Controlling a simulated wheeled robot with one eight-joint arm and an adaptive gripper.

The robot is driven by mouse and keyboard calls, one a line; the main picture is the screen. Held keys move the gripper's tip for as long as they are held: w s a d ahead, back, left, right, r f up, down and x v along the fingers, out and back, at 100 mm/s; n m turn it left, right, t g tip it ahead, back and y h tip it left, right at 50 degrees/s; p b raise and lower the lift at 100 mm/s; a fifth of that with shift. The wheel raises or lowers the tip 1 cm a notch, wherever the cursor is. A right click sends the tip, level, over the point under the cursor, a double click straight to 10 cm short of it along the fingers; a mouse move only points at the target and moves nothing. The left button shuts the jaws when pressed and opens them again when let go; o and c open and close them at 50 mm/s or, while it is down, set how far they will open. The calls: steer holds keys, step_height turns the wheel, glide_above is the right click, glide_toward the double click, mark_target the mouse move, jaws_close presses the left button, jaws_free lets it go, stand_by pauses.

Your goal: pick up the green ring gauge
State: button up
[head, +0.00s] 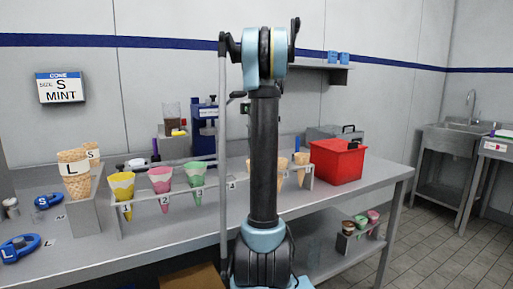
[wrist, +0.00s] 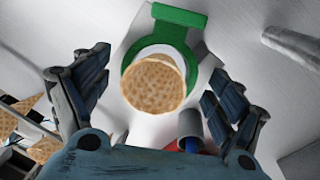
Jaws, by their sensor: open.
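The green ring gauge (wrist: 181,17) lies at the top middle of the wrist view, on a pale surface. It has a flat tab and a curved rim. A round, waffle-patterned brown piece (wrist: 153,84) covers part of its opening; I cannot tell whether it sits in the ring or in front of it. My gripper (wrist: 156,72) is open, with one finger on each side of the waffle piece and the gauge beyond the fingertips. I cannot make out the green gauge in the head view, where my arm blocks the middle of the bench.
Blue ring gauges (head: 47,201) lie at the bench's left. Colored cones stand in a numbered rack (head: 150,212), beside a cone stand (head: 84,212). A red bin (head: 337,161) is at the right. In the wrist view, a grey cylinder (wrist: 190,124) is close to the right finger.

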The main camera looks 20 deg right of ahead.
steer(key=c, duration=1.1)
